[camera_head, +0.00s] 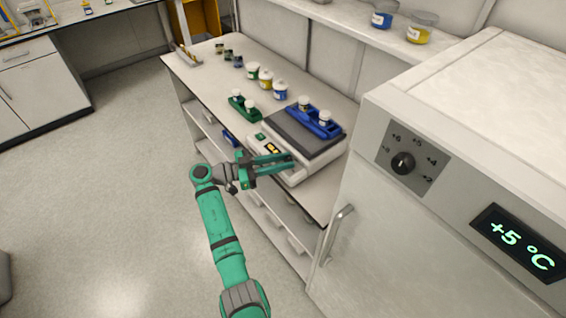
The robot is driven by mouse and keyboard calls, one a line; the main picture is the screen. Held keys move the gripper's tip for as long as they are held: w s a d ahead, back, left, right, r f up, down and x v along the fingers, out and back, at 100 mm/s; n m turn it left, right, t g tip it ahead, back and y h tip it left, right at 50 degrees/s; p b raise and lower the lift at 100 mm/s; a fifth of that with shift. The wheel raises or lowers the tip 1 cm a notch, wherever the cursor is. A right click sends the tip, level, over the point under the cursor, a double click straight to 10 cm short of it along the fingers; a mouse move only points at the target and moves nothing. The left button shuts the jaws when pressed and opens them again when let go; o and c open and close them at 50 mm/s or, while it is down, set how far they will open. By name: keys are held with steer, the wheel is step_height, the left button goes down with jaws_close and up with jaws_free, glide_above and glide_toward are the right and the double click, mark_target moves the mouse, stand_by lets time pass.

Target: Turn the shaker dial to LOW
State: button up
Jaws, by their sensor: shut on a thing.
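The shaker (300,176) is a white box with a dark top plate, standing on the bench in the middle of the view. A small yellow-lit display (272,148) shows on its front panel; its text is too small to read. My gripper (291,163) reaches in from the left, with its green fingertips at the shaker's front panel. The fingers are shut on the shaker dial, which they hide. The dial's markings and pointer cannot be made out.
A blue rack (322,127) with white-capped jars sits on the shaker. A green rack (243,107) and several jars stand behind on the bench (205,72). A fridge (385,235) with a black knob (402,163) and "+5 °C" display stands at right. Floor at left is clear.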

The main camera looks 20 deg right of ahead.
steer(key=shift+w+d+m+g+y, duration=0.1)
steer(key=shift+w+m+g+y, duration=0.1)
steer(key=shift+m+g, duration=0.75)
steer(key=shift+w+m+g+y, duration=0.15)
steer(key=shift+m+g, duration=0.4)
steer(key=shift+g, duration=1.1)
steer(key=shift+s+f+m+g+y, duration=0.1)
steer(key=shift+f+m+g+y, duration=0.05)
steer(key=shift+m+g+y, duration=0.3)
steer(key=o, duration=0.8)
